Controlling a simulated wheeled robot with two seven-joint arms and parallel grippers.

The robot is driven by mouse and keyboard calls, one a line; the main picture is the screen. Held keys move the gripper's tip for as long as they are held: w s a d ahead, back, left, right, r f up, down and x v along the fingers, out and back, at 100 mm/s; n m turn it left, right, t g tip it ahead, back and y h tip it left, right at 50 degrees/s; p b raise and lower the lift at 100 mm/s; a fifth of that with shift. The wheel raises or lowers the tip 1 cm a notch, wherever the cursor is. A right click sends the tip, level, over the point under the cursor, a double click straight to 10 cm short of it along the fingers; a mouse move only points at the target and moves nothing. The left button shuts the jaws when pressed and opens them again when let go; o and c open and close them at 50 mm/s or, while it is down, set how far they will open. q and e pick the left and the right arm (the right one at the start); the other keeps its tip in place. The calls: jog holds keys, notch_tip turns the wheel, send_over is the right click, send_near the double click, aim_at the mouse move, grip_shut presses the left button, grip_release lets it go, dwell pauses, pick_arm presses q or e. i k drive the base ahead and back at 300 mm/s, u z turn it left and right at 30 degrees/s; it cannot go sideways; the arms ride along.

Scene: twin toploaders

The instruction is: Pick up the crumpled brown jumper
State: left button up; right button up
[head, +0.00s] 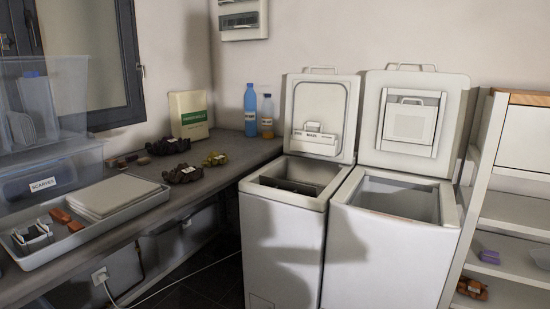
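Several small crumpled cloths lie on the dark counter at the left. A dark brown one (185,174) lies nearest the front, and another dark brown one (167,146) lies behind it. An olive-yellow one (215,159) lies to their right, near the counter's edge. A flatter dark one (125,160) lies further left. A brown-orange crumpled thing (472,288) sits on a low shelf at the right. I cannot tell which of the brown ones is the jumper. Neither of my grippers is in view.
Two toploaders (285,240) (385,255) stand with lids up. A white tray (88,241) and clear bins (50,185) fill the counter's left. A blue bottle (250,110), an amber bottle (267,118) and a cream packet (188,115) stand behind. A white cable crosses the floor.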

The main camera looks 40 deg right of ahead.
aim_at(183, 173)
jog(key=z, duration=1.05)
jog(key=i, duration=2.4)
jog(key=u, duration=0.2)
